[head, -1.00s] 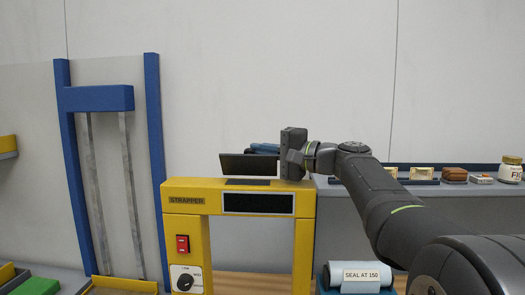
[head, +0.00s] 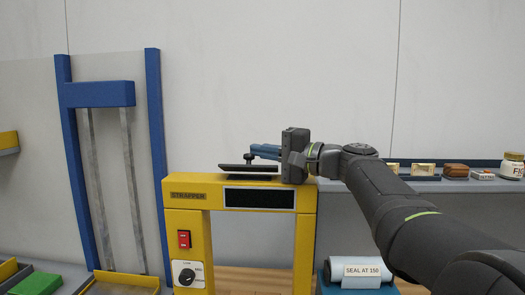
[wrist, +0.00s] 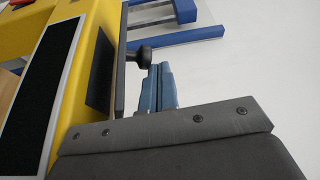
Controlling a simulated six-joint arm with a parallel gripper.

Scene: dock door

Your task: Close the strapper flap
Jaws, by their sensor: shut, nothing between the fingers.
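The strapper (head: 176,215) is a yellow frame with a dark front panel. Its flap (head: 248,169) is a thin dark plate lying almost level over the top, with a black knob (head: 249,157) standing on it. In the wrist view the flap (wrist: 120,70) is edge-on, and a narrow gap shows between it and the dark opening (wrist: 99,75) in the yellow top. My gripper (head: 254,150) is shut and empty, its blue fingers pointing left beside the knob, above the flap. In the wrist view the fingertips (wrist: 158,68) are close to the knob (wrist: 140,55); contact is unclear.
A red switch (head: 184,239) and a dial (head: 188,274) are on the strapper's left post. A blue-framed door (head: 98,95) stands to the left. A shelf with small goods (head: 455,170) is at right, and a roll labelled "SEAL AT 150" (head: 362,270) sits below. The wall behind is clear.

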